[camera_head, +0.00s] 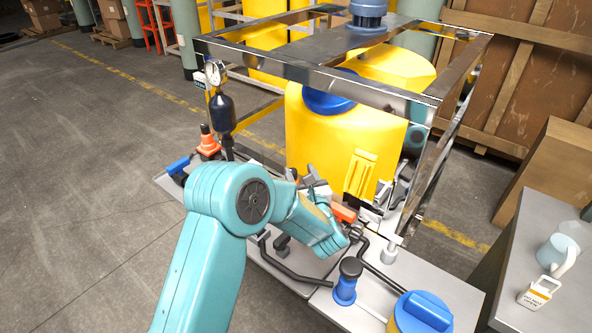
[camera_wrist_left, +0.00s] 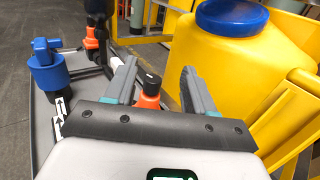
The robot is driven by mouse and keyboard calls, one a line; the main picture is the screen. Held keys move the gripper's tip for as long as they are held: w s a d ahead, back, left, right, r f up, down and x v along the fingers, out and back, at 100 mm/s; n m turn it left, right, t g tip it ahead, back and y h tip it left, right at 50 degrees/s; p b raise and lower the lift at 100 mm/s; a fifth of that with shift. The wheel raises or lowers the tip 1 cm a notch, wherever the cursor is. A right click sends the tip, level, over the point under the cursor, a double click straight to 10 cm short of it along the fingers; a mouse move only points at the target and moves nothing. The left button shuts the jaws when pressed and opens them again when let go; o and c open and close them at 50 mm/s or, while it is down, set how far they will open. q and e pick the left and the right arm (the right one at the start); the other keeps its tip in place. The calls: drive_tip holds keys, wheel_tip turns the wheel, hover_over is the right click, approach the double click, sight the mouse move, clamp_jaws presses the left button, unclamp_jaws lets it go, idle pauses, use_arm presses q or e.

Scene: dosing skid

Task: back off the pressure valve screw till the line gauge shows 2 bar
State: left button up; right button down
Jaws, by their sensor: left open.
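The pressure valve has an orange body and a black screw on top. In the left wrist view this valve (camera_wrist_left: 150,88) stands between the finger pads of my left gripper (camera_wrist_left: 155,75), which is open with a gap on both sides. In the head view my left gripper (camera_head: 308,178) is partly hidden behind my own forearm. Whether the pads touch the screw cannot be seen. The line gauge (camera_head: 214,73) is a round white dial above a dark vessel (camera_head: 222,112) at the back left; its reading is too small to tell. My right gripper is not in view.
A yellow tank (camera_head: 335,130) with a blue lid stands inside a steel frame (camera_head: 300,65) right behind the valve. A blue valve (camera_wrist_left: 45,65) is at the left. Black hoses and a blue fitting (camera_head: 345,290) are at the front. A grey bench (camera_head: 530,235) stands at the right.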

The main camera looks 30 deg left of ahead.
sight(292, 171)
use_arm(q)
drive_tip(key=w+a+f, duration=0.1)
drive_tip(key=w+a+f+p, duration=0.1)
drive_tip(key=a+f, duration=0.1)
drive_tip(key=w+a+f, duration=0.1)
drive_tip(key=a, duration=0.1)
drive_tip(key=shift+w+f, duration=0.3)
drive_tip(key=shift+f, duration=0.05)
drive_tip(key=shift+w+a+f+p, duration=0.15)
drive_tip(key=shift+w+a+p, duration=0.25)
drive_tip(key=shift+w, duration=0.2)
drive_tip(key=shift+s, duration=0.1)
